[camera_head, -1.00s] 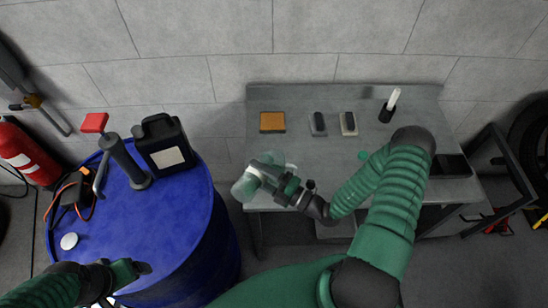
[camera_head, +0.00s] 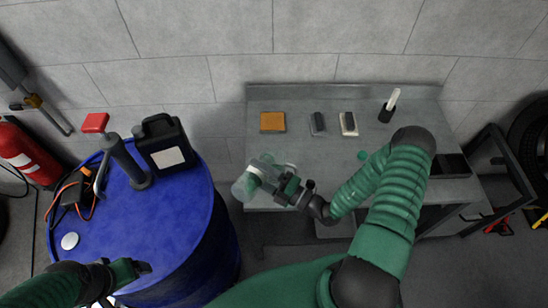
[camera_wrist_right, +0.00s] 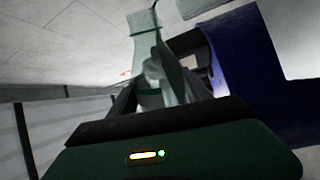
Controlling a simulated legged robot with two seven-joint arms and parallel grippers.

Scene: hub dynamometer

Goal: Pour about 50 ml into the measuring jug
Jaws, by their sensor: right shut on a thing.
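My right gripper (camera_head: 277,184) is shut on a clear, greenish vessel (camera_head: 243,187) at the bench's front left corner. The vessel lies well tilted in the head view, its wide end toward the lower left. In the right wrist view the vessel (camera_wrist_right: 148,55) stands between the fingers. A faint clear rim (camera_head: 291,168) shows just behind the gripper; it may be the measuring jug, but most of it is hidden. I cannot make out any liquid level. My left gripper (camera_head: 140,268) is over the blue drum's front edge, its jaws unclear.
The blue drum (camera_head: 150,225) bears a black canister (camera_head: 165,145), a hand pump and a white cap.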

